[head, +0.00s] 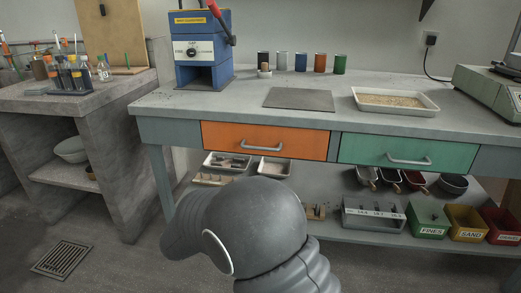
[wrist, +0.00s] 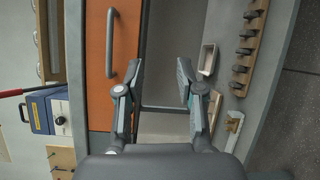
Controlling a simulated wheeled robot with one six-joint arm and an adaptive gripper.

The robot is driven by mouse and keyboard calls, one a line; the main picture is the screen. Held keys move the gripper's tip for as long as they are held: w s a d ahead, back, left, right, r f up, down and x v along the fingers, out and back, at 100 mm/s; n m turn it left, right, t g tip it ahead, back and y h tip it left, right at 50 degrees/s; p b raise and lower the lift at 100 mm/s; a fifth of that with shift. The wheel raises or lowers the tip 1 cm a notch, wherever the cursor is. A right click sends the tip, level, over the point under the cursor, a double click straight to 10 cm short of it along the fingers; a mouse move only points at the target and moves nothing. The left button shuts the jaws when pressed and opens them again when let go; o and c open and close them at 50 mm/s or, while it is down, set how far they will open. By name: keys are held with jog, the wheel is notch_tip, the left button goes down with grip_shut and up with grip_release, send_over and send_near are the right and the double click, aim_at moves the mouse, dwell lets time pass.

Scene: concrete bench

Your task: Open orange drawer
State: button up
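The orange drawer (head: 266,140) sits in the bench front, left of the green drawer, and looks shut, flush with the frame. Its grey bar handle (head: 261,147) runs level across the front. In the wrist view the picture is turned, and the orange front (wrist: 99,70) lies at the left with the handle (wrist: 110,42) upright in the picture. My gripper (wrist: 160,100) is open and empty, its fingers wide apart. The handle is outside the fingers, up and left of the left finger. In the head view my arm shows but the fingers are hidden.
The green drawer (head: 407,153) is to the right. Below, a shelf holds trays (head: 228,161), a grey rack (head: 374,214) and coloured bins (head: 466,222). On top stand a blue press (head: 201,48), coloured cups and a sand tray (head: 395,101). Floor shows at the left.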

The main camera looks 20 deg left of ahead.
aim_at(261, 149)
notch_tip(261, 149, up, 6)
jog(key=w+a+m+t, duration=0.1)
jog(key=a+m+t, duration=0.1)
jog(key=t, duration=0.1)
jog(key=shift+g, duration=0.3)
jog(key=p+x, duration=0.2)
jog(key=x, duration=1.1)
jog(key=shift+w, duration=0.25)
grip_shut()
